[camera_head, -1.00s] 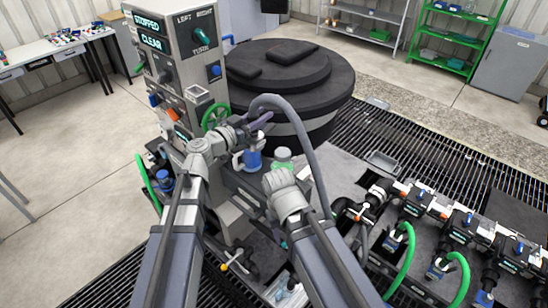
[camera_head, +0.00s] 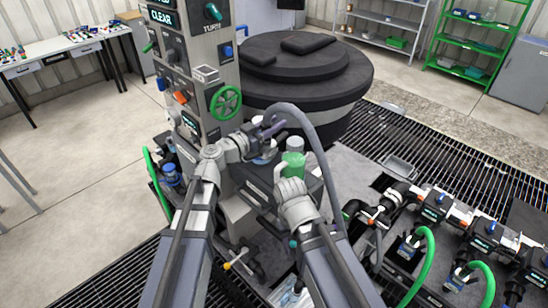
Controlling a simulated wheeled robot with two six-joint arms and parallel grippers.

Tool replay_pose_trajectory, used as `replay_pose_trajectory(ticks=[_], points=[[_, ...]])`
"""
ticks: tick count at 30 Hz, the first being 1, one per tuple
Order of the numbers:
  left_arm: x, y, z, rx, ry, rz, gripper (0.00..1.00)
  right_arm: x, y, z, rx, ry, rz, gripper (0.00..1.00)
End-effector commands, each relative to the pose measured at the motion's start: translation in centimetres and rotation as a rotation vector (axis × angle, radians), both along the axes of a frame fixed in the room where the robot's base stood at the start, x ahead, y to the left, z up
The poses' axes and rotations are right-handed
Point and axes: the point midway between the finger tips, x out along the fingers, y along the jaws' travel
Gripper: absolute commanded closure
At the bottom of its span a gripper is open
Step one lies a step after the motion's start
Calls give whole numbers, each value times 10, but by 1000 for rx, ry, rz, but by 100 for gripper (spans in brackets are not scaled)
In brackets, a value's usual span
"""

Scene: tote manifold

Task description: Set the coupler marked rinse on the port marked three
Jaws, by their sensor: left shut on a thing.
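My left gripper (camera_head: 270,130), with purple fingers, is over the dark block beside the control column, shut on a coupler (camera_head: 263,158) that is mostly hidden behind the gripper and wrist. A grey hose (camera_head: 322,165) arches up from beside the gripper and down to the right. I cannot read a rinse marking on the coupler. A pale-topped green part (camera_head: 293,162) stands on the block just right of it. My right arm's wrist is in front of the block, and its fingers are hidden. The manifold's ports (camera_head: 435,207) run along the right; their small labels are unreadable.
The control column (camera_head: 200,75) has a green handwheel (camera_head: 225,103). A round black tank (camera_head: 300,75) stands behind. Green hoses (camera_head: 428,265) loop in front of the manifold. A small grey tray (camera_head: 398,168) lies on the floor grating between tank and manifold.

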Motion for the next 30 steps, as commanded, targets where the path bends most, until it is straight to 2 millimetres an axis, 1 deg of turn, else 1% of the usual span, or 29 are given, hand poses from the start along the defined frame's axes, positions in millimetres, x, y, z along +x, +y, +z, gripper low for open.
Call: replay_pose_trajectory(ticks=[1, 3, 6, 9, 15, 17, 25, 27, 30], points=[[0, 0, -19, -1, 0, 0, 100, 0, 0, -19, 0, 0, 1, 50], [0, 0, -31, -1, 0, 0, 100, 0, 0, -32, -1, 0, 3, 50], [0, 0, -45, -1, 0, 0, 100, 0, 0, -45, -2, 0, 7, 50], [0, 0, -50, -1, 0, 0, 100, 0, 0, -50, -2, 0, 9, 50], [0, 0, -50, -1, 0, 0, 100, 0, 0, -50, -2, 0, 10, 50], [0, 0, -54, -1, 0, 0, 100, 0, 0, -54, -2, 0, 10, 50], [0, 0, -86, -1, 0, 0, 100, 0, 0, -86, -3, 0, 13, 50], [0, 0, -89, -1, 0, 0, 100, 0, 0, -89, -2, 1, 14, 50], [0, 0, -87, -1, 0, 0, 100, 0, 0, -87, -2, 1, 14, 50]])
